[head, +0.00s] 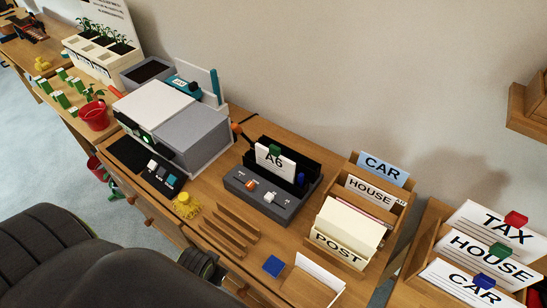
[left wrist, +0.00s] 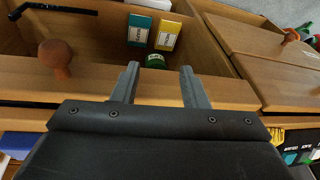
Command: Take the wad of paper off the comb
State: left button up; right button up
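A white wad of paper marked A6 (head: 288,170) stands upright in the slot of a dark grey desk machine (head: 262,205), with a green clip at its top edge. The comb's teeth are too small to make out; the paper's lower edge is hidden. My left gripper (left wrist: 158,88) shows in the left wrist view, open and empty, its two fingers apart over the front edge of an open wooden drawer (left wrist: 100,68). It is away from the paper, which is not in that view. My right gripper is not in view.
The drawer holds a green box (left wrist: 138,30), a yellow box (left wrist: 168,35) and a green round item (left wrist: 156,61). A grey-white machine (head: 190,130) stands left of the paper. A wooden file rack (head: 365,210) stands right. A blue block (head: 273,266) lies in front.

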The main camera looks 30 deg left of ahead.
pick_arm(q)
jog(key=w+r+m+p, duration=0.1)
jog(key=w+r+p, duration=0.15)
jog(key=r, duration=0.45)
jog(key=w+r+m+p, duration=0.1)
jog(key=w+r+m, duration=0.15)
jog(key=r, duration=0.45)
notch_tip(320, 180, up, 19)
jog(key=m+g+h+p, duration=0.1)
jog(key=m+g, duration=0.2)
jog(key=m, duration=1.3)
send_over(277, 147)
notch_tip(277, 147, down, 8)
jog(key=b, duration=0.8)
jog(key=shift+a+f, duration=0.15)
jog(key=shift+f, duration=0.1)
notch_tip(277, 147, down, 3)
jog(key=shift+f, duration=0.1)
notch_tip(277, 147, down, 6)
jog(key=shift+s+a+r+p, duration=0.1)
jog(key=shift+s+a+p, duration=0.05)
jog(key=shift+p, duration=0.15)
grip_shut()
